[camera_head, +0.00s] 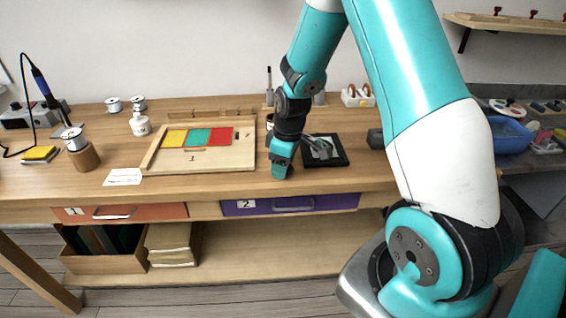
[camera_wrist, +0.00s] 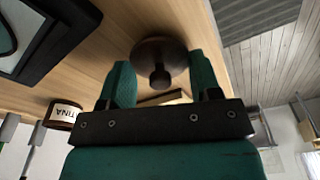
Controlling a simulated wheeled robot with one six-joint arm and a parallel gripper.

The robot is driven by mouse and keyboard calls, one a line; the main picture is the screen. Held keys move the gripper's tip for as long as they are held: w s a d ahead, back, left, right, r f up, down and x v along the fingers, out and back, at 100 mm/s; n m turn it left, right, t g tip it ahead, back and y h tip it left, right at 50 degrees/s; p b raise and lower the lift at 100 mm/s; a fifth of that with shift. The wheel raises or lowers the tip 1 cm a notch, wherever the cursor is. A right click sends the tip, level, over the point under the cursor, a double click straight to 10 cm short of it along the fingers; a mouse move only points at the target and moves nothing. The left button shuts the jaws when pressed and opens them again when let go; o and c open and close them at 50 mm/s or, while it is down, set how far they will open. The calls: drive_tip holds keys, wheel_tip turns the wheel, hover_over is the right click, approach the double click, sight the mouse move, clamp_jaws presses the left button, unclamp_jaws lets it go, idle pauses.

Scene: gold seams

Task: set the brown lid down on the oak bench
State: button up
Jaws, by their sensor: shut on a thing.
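The brown lid (camera_wrist: 148,50) is a dark round disc with a knob, in the wrist view between my two fingertips. My gripper (camera_wrist: 165,78) is shut on it, with one teal finger at each side of its rim. The oak bench (camera_wrist: 110,50) lies behind the lid; whether the lid touches it I cannot tell. In the head view my gripper (camera_head: 282,168) points down over the front part of the oak bench (camera_head: 215,184), between the panel board and the black tray. The lid is hidden there by the fingers.
A wooden board (camera_head: 205,160) with coloured panels is left of my gripper. A black tray (camera_head: 342,160) with a grey thing is right. A labelled jar (camera_wrist: 65,112) shows in the wrist view. A dark block (camera_head: 375,138) stands further right. The bench's front edge is close.

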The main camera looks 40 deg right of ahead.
drive_tip(key=o, duration=0.9)
drive_tip(key=shift+r, duration=0.1)
drive_tip(key=shift+r, duration=0.35)
wheel_tip(320, 180, up, 11)
drive_tip(key=s, duration=0.1)
drive_tip(key=s+a+r+y, duration=0.1)
drive_tip(key=s+a+r, duration=0.2)
drive_tip(key=a, duration=0.3)
drive_tip(key=s+a+r, duration=0.3)
drive_tip(key=s+a, duration=0.1)
drive_tip(key=a, duration=0.3)
drive_tip(key=s+a+r+y, duration=0.1)
drive_tip(key=s+a, duration=0.3)
drive_tip(key=s, duration=0.3)
drive_tip(key=s+a+r+g+y, duration=0.1)
drive_tip(key=s+a+r, duration=0.1)
drive_tip(key=s+a, duration=0.3)
drive_tip(key=shift+s+a+p, duration=0.25)
drive_tip(key=shift+s+p, duration=0.05)
drive_tip(key=shift+s, duration=0.8)
